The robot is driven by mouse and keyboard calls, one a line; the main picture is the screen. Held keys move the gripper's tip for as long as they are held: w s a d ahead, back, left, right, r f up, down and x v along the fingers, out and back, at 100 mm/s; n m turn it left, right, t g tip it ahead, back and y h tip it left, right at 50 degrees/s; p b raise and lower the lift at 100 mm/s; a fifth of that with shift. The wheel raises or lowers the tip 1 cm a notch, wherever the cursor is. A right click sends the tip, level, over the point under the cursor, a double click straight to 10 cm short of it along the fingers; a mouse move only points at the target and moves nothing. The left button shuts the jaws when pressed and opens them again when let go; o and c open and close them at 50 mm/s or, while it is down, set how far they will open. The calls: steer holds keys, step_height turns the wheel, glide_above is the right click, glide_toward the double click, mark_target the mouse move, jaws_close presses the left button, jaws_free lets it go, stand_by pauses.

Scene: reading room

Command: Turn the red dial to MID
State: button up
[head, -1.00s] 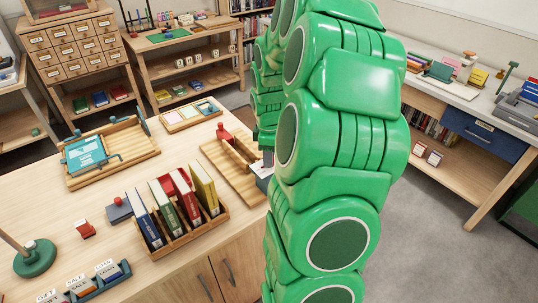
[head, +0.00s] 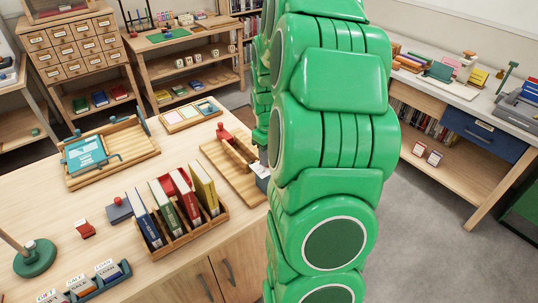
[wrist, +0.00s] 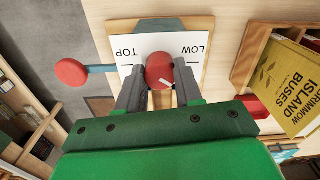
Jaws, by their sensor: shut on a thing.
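In the wrist view the red dial (wrist: 159,70) is a round knob with a small white mark, which points down and left in the picture. It sits at the lower edge of a white card (wrist: 133,74) on a wooden board (wrist: 204,62). The card reads TOP at left and LOW at right, upside down in the picture; no MID label is readable. My gripper (wrist: 160,84) is shut on the red dial, one finger at each side.
A red knob (wrist: 70,72) on a blue bar sticks out at the wrist view's left. A yellow book (wrist: 289,85) in a wooden holder stands close at right. In the head view, a wooden tray (head: 232,177) lies beside my arm, with several upright books (head: 205,189) nearby.

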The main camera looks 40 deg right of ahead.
steer(key=m, duration=0.5)
steer(key=shift+m, duration=0.3)
steer(key=m, duration=0.4)
steer(key=shift+m, duration=0.3)
steer(key=o, duration=1)
steer(key=shift+o, duration=0.2)
steer(key=shift+r, duration=3.9)
